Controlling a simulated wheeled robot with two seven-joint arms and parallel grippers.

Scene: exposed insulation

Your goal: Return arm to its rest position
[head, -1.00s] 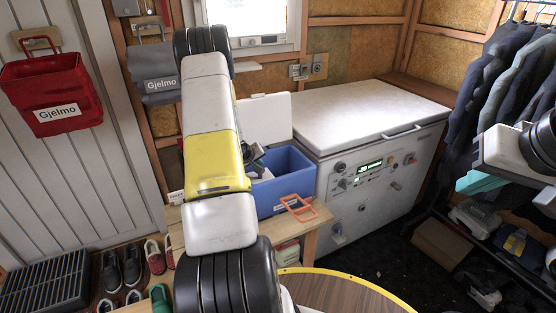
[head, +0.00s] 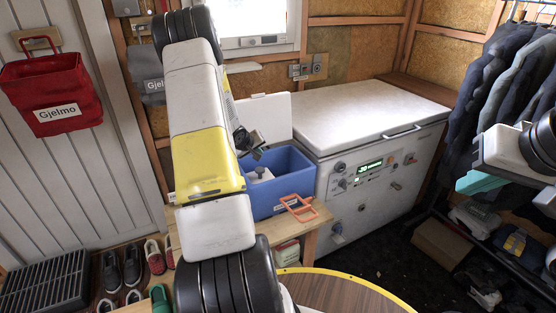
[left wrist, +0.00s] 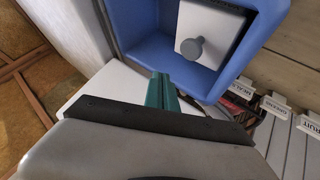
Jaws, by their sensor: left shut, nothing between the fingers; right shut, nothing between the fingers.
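My left arm rises through the middle of the head view. Its left gripper (head: 254,150) shows small and dark just beyond the arm, by the back left rim of a blue bin (head: 276,205). In the left wrist view its teal fingers (left wrist: 161,92) are together and empty, beside the outer edge of the blue bin (left wrist: 150,40). My right arm is at the right edge of the head view, with teal fingers of the right gripper (head: 479,182) in front of the clothes rack; they hold nothing that I can see.
A white object with a grey knob (left wrist: 192,47) sits inside the bin. The bin stands on a wooden bench (head: 318,219) beside a white chest freezer (head: 370,115). A round table (head: 340,294) is in front. Shoes (head: 132,266) stand at left; dark jackets (head: 500,80) hang at right.

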